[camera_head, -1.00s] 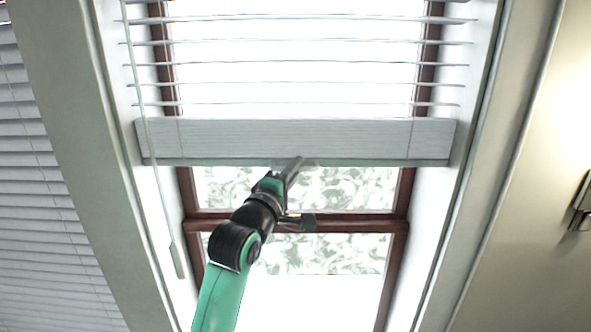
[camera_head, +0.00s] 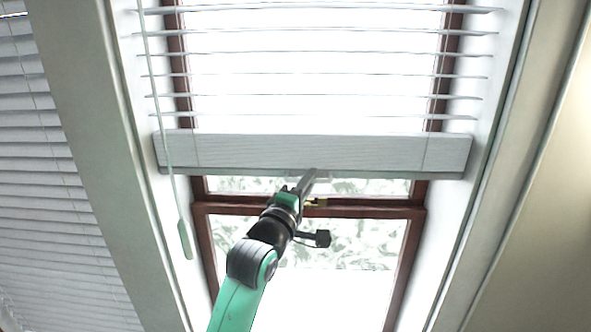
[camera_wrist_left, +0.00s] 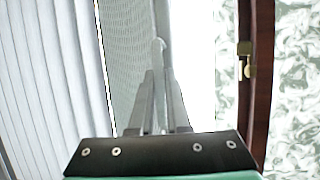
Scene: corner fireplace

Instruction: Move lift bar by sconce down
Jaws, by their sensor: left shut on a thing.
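The lift bar (camera_head: 315,151) is the wide white bottom rail of the blind in the middle window. It hangs nearly level above the brown window crossbar. My left gripper (camera_head: 309,178) reaches up from below and is shut at the middle of the bar's lower edge, on a small pale tab that is mostly hidden by the fingers. In the left wrist view, the fingers (camera_wrist_left: 159,62) come together at the bar's grey edge (camera_wrist_left: 126,55). The sconce is out of view now. My right gripper is not in view.
Thin slats (camera_head: 320,54) hang spread out above the bar. A cord with a white wand (camera_head: 184,238) hangs at the left. The window's brown crossbar (camera_head: 370,209) has a brass latch (camera_head: 316,202). Another blind (camera_head: 50,200) covers the left window. White reveals border both sides.

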